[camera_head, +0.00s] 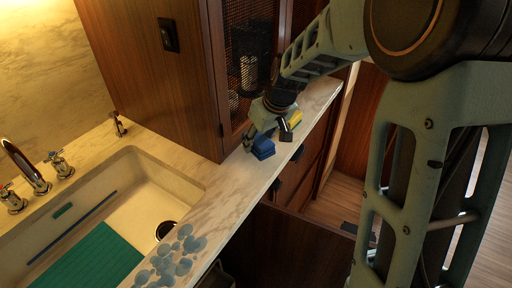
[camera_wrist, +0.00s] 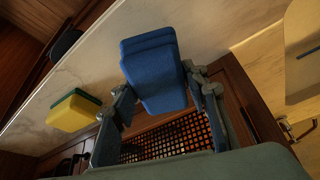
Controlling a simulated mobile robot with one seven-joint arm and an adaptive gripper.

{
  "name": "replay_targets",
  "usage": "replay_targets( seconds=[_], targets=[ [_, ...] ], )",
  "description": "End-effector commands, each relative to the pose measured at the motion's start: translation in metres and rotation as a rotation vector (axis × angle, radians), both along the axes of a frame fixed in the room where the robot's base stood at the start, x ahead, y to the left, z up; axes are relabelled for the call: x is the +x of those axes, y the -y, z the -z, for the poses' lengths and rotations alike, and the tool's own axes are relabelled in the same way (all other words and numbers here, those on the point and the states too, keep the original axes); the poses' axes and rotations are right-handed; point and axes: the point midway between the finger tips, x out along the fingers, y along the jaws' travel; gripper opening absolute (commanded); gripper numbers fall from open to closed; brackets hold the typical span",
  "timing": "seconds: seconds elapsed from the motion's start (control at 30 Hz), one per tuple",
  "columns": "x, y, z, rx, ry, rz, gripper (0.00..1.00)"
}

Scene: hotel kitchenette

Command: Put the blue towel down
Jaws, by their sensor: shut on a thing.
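The blue towel (camera_head: 263,149) is a small folded block at the end of my gripper (camera_head: 262,135), over the marble counter beside the wooden cabinet. In the wrist view the blue towel (camera_wrist: 153,72) sits between the two fingers of my gripper (camera_wrist: 165,100), which is shut on it. I cannot tell whether the towel touches the counter.
A yellow and green sponge (camera_wrist: 73,110) lies on the counter (camera_head: 322,93) close beside the towel. A sink (camera_head: 180,187) with a teal mat (camera_head: 90,262) is at left. Several bluish discs (camera_head: 165,265) lie on the counter's near part. A mesh-door cabinet (camera_head: 247,45) rises behind.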

Motion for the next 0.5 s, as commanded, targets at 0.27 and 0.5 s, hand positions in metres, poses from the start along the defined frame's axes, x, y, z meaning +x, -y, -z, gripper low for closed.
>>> replay_targets(
  seconds=[0.27,0.5],
  targets=[
    [-0.003,0.003,0.035,0.001,0.001,-0.001,0.22],
    [-0.003,0.003,0.034,0.000,0.000,-0.001,0.22]
  ],
)
